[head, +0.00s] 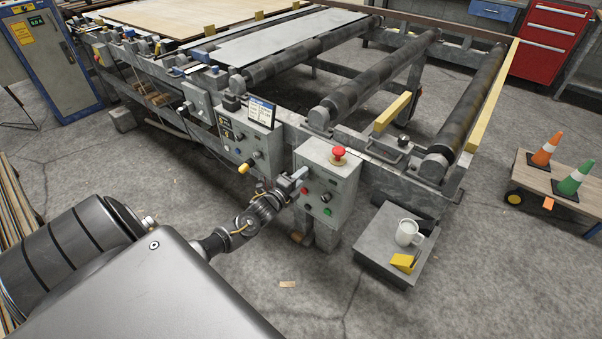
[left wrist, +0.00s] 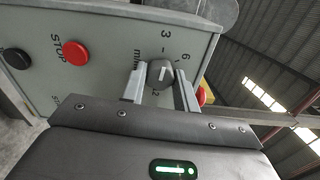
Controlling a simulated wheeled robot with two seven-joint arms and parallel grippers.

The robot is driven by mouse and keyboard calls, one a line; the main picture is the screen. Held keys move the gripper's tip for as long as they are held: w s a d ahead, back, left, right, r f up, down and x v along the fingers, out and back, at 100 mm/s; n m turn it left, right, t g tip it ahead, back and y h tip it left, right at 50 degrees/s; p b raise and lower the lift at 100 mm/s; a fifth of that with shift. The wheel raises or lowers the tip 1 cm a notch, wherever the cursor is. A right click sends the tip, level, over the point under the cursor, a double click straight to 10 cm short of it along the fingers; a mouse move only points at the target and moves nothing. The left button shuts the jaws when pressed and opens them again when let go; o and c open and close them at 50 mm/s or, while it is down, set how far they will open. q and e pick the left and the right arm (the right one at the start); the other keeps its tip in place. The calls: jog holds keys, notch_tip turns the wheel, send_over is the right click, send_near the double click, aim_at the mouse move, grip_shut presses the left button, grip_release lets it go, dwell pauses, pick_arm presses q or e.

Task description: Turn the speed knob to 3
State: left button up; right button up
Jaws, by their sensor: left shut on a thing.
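The grey control box (head: 345,182) stands at the front of the roller table. My left gripper (head: 297,184) reaches its left part and hides the speed knob in the head view. In the left wrist view, the dark round speed knob (left wrist: 160,74) sits between the two fingers of my left gripper (left wrist: 160,88), which are shut on its sides. A white pointer line shows on the knob's face. I cannot tell for sure which mark the pointer meets. My right gripper is not in view.
A red mushroom button (head: 338,153) tops the box. A red stop button (left wrist: 75,54) and a black button (left wrist: 16,58) are beside the knob. A grey stand (head: 386,247) with a mug (head: 408,232) is to the right. Open floor lies in front.

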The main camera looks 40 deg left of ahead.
pick_arm(q)
jog(key=shift+n, duration=0.5)
jog(key=o, duration=1)
jog(key=s, duration=1)
jog(key=shift+s, duration=0.4)
jog(key=shift+d, duration=0.1)
